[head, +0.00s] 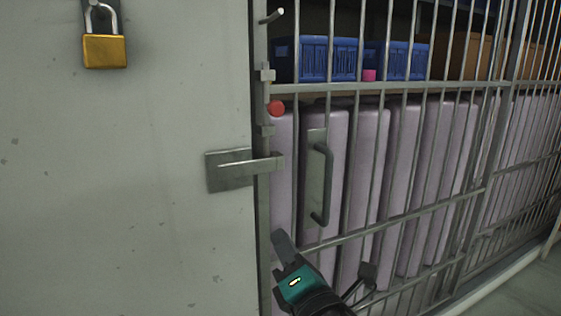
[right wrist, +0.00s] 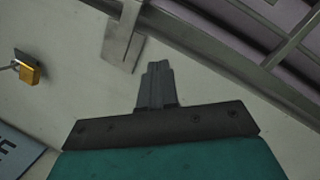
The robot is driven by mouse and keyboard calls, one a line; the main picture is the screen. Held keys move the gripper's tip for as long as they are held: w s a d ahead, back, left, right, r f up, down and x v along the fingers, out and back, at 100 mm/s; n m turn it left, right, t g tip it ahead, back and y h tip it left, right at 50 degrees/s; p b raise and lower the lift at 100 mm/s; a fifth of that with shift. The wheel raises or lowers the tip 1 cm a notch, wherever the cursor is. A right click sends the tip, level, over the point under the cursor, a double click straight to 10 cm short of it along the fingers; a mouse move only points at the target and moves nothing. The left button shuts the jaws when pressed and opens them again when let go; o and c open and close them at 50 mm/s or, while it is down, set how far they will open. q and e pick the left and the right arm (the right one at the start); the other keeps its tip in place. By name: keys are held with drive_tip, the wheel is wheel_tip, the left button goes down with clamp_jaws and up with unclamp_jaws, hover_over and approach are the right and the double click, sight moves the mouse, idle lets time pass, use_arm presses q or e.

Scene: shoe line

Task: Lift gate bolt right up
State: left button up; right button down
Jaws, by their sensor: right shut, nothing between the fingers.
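The gate bolt shows in the head view as a slim upright rod along the gate's left edge, with a red ball knob (head: 277,108) between two small brackets. Below it a flat latch bar (head: 245,165) on a metal plate reaches from the wall to the gate frame. My right gripper (head: 281,242) is below the latch and the knob, apart from both, with its fingers together and empty. In the right wrist view its closed fingers (right wrist: 157,72) point towards the wall near the latch plate (right wrist: 121,48). My left gripper is not in view.
The barred gate (head: 333,87) carries a vertical pull handle (head: 321,185) right of the latch. A brass padlock (head: 105,52) hangs on the plain wall at left. Blue crates (head: 313,60), a small pink cube (head: 369,76) and tall pale lilac blocks (head: 370,150) stand behind the bars.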

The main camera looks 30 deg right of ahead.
wheel_tip(320, 180, up, 8)
drive_tip(key=s+d+n+t+h+b, duration=0.1)
drive_tip(key=n+t+h+b, duration=0.1)
drive_tip(key=n, duration=0.6)
drive_tip(key=shift+s+t+b, duration=0.4)
drive_tip(key=shift+t+b, duration=0.5)
drive_tip(key=shift+b, duration=0.05)
drive_tip(key=shift+d+f, duration=0.1)
drive_tip(key=s+r+p+x, duration=0.1)
drive_tip(key=r+p+x, duration=0.1)
drive_tip(key=p+x, duration=0.5)
drive_tip(key=shift+r+x, duration=0.2)
drive_tip(key=shift+x, duration=2.55)
drive_tip(key=shift+s+d, duration=0.15)
